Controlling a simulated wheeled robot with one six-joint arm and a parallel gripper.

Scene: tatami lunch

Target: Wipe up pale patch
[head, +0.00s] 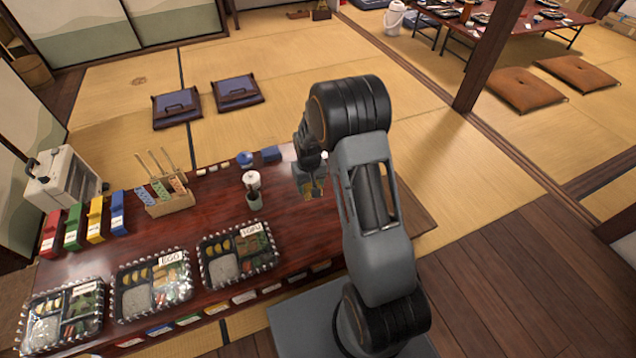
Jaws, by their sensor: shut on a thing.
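My gripper (314,190) is low over the right part of the dark red table (225,205), pointing down. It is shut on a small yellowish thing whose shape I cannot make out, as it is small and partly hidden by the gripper. I cannot tell whether that thing touches the tabletop. No pale patch shows clearly on the table. The area behind my arm is hidden.
Three bento boxes (238,254) line the front edge. The tabletop between cup and gripper is clear.

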